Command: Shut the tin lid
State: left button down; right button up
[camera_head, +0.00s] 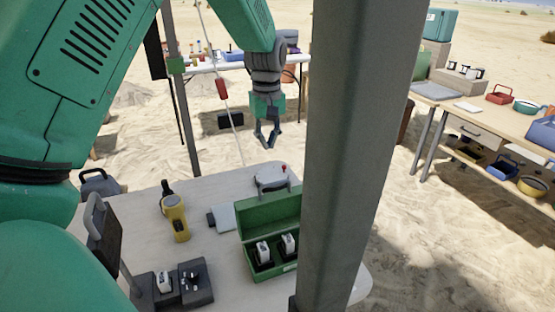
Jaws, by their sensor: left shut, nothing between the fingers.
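A green tin (272,268) stands on the near table, to the right of its middle. Its lid (268,220) is raised at the back, so the tin is open. Several small white and dark pieces sit inside it. My left gripper (267,142) hangs pointing down beyond the table's far edge, above and behind the tin. It is shut and empty, and clear of the lid. My right gripper is not in view.
A grey post (355,150) rises just right of the tin. A yellow device (176,218), a dark bottle (167,190), dark holders (196,280) and a grey-handled item (272,178) share the table (215,262). A workbench (470,118) stands at the right.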

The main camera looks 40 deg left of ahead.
pick_arm(q)
jog(key=s+d+f, duration=0.2)
jog(key=d+f, duration=0.1)
jog(key=f, duration=0.5)
jog(key=shift+d+f+b, duration=0.2)
jog(key=shift+d+b, duration=0.05)
jog(key=shift+b, duration=0.2)
jog(key=shift+w, duration=0.1)
